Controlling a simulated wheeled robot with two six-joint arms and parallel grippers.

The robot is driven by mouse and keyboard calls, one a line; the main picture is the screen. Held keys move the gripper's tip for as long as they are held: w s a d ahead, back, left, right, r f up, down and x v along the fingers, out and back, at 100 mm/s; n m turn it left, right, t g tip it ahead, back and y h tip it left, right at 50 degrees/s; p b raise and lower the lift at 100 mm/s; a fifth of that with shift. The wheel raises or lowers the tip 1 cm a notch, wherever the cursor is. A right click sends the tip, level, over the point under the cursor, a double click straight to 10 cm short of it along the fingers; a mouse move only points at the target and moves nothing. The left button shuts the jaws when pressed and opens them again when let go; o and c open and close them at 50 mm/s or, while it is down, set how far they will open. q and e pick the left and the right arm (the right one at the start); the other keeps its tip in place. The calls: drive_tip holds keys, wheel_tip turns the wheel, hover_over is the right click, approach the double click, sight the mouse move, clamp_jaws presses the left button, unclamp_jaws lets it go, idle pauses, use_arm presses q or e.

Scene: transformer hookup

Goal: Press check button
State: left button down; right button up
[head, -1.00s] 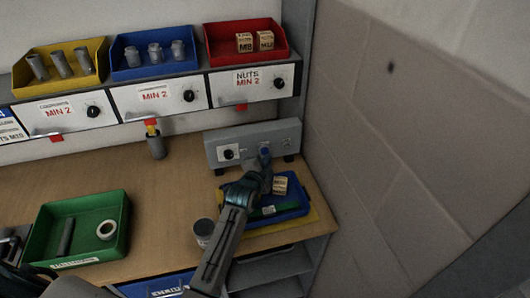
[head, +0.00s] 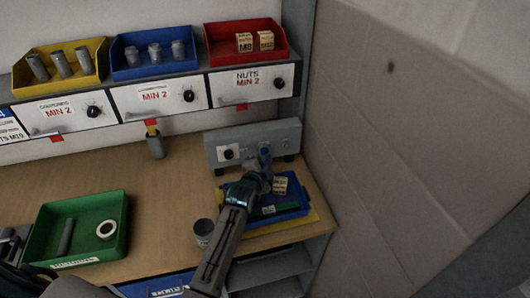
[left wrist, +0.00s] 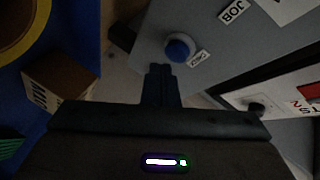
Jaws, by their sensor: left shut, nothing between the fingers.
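The grey control box (head: 285,138) stands at the back right of the bench. Its blue round button (left wrist: 178,50), in a pale collar beside a small label, faces my gripper in the left wrist view. My left gripper (head: 265,157) reaches up to the box front in the head view and hides most of the button there. In the left wrist view its fingers (left wrist: 160,72) are shut and empty, with the tips just below the button. I cannot tell whether they touch it. My right gripper is not in view.
A blue tray (head: 297,211) with a boxed part (head: 280,186) lies under my left arm. A grey cup (head: 204,230) stands left of it. A green tray (head: 119,243) with parts sits at the left. A wall (head: 390,150) bounds the right side.

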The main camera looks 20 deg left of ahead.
use_arm(q)
drive_tip(key=shift+w, duration=0.1)
drive_tip(key=shift+w+a, duration=0.25)
idle(0.6)
drive_tip(key=shift+w+a, duration=0.2)
drive_tip(key=shift+w, duration=0.15)
drive_tip(key=shift+s, duration=0.1)
idle(0.4)
drive_tip(key=shift+s+d+p, duration=0.45)
drive_tip(key=shift+s+p, duration=0.1)
drive_tip(key=shift+s, duration=0.1)
